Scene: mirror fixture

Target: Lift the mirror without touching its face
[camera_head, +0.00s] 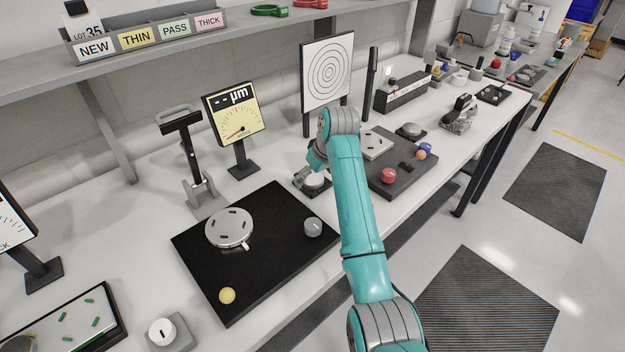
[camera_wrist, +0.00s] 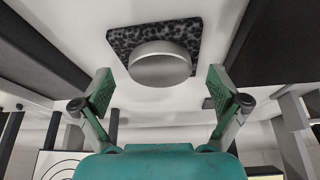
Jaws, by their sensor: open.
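The mirror looks like a short round silver disc (camera_wrist: 160,68). It rests on a square black speckled pad (camera_wrist: 122,38) on the white bench. The disc also shows in the head view (camera_head: 315,181), partly hidden by my gripper. My gripper (camera_wrist: 160,90) is open and empty, with one green finger on each side of the picture and the disc beyond and between them. The fingers look apart from the disc. In the head view my gripper (camera_head: 306,174) is close beside the disc, and its fingertips are hard to make out.
A black board (camera_head: 268,268) with a round plate, a knob and a yellow ball lies to the left. A dark grey board (camera_head: 402,178) with small balls lies to the right. A concentric-ring target (camera_head: 328,72) and a µm gauge (camera_head: 236,112) stand behind.

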